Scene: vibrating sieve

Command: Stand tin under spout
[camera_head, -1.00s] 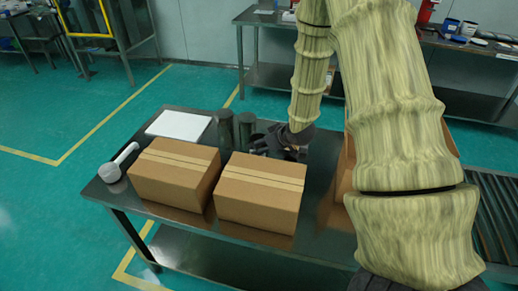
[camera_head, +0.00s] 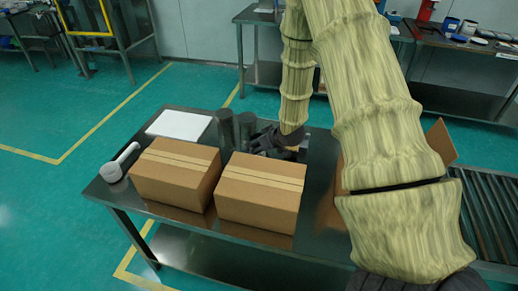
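Two dark grey-green cylinders stand upright side by side at the back of the metal table: a left cylinder (camera_head: 226,129) and a right cylinder (camera_head: 247,122). Either could be the tin; I cannot tell. No spout can be made out. My gripper (camera_head: 259,144) is low over the table, just right of the right cylinder, its dark fingers pointing left toward it. The fingers are small and dark, partly behind a carton, so I cannot tell whether they are apart or touch the cylinder.
Two closed cartons, left (camera_head: 173,178) and right (camera_head: 262,193), fill the table's front. A handheld scanner (camera_head: 113,169) and a white sheet (camera_head: 180,125) lie to the left. An open carton (camera_head: 440,141) is partly behind my arm. A roller conveyor (camera_head: 490,215) runs at right.

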